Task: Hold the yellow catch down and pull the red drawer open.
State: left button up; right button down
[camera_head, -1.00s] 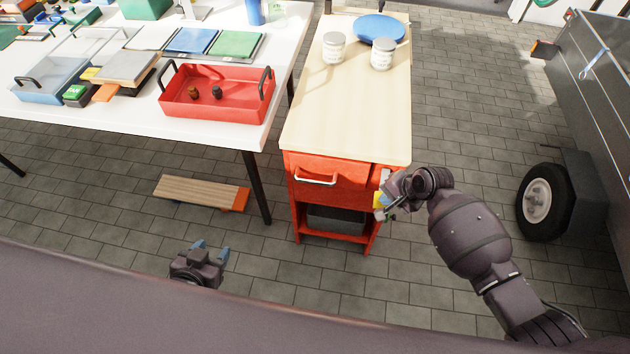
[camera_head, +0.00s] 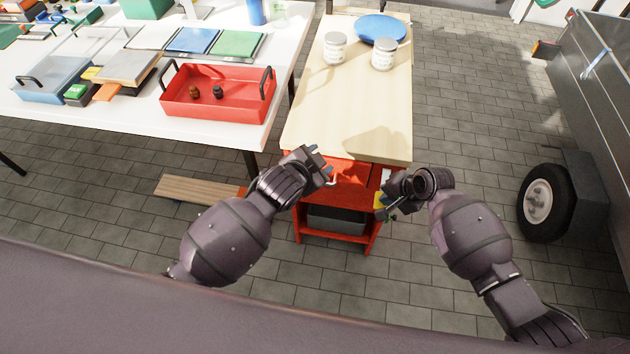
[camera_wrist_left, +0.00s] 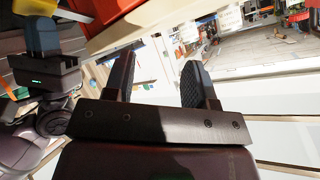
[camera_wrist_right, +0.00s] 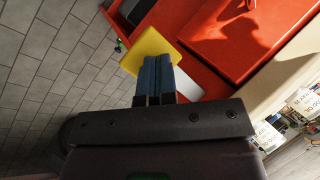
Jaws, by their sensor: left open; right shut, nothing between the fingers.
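The red drawer (camera_head: 352,188) sits under the wooden top of the red cabinet, and its front looks flush with it. Its pale handle (camera_head: 332,180) is mostly hidden by my left gripper (camera_head: 325,167), which is open at the drawer's left part. In the left wrist view the fingers (camera_wrist_left: 158,80) are apart with nothing between them. The yellow catch (camera_head: 379,201) is at the drawer's right side. My right gripper (camera_head: 386,203) is shut and empty at the catch. In the right wrist view its fingertips (camera_wrist_right: 157,70) overlap the yellow catch (camera_wrist_right: 147,43); whether they press it I cannot tell.
The cabinet's wooden top (camera_head: 345,110) carries two jars and a blue plate (camera_head: 380,29). A white table (camera_head: 130,125) with a red tray (camera_head: 217,113) stands to the left. A wheeled trailer (camera_head: 600,110) is at the right.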

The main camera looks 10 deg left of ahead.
pick_arm(q)
jog(key=shift+w+a+f+m+g+y, duration=0.2)
jog(key=shift+w+f+m+g+y, duration=0.75)
jog(key=shift+f, duration=1.55)
jog(key=shift+w+a+f+m+g+y, duration=0.2)
jog(key=shift+w+f+m+g+y, duration=0.15)
jog(key=shift+f+m, duration=1.65)
jog(key=shift+w+a+f+m+g+y, duration=0.2)
jog(key=shift+w+f+m+g+y, duration=0.45)
jog(key=shift+f, duration=2.3)
jog(key=shift+s, duration=0.1)
grip_shut()
jog(key=s, duration=0.7)
jog(key=shift+s, duration=0.1)
jog(key=shift+o, duration=0.4)
grip_release()
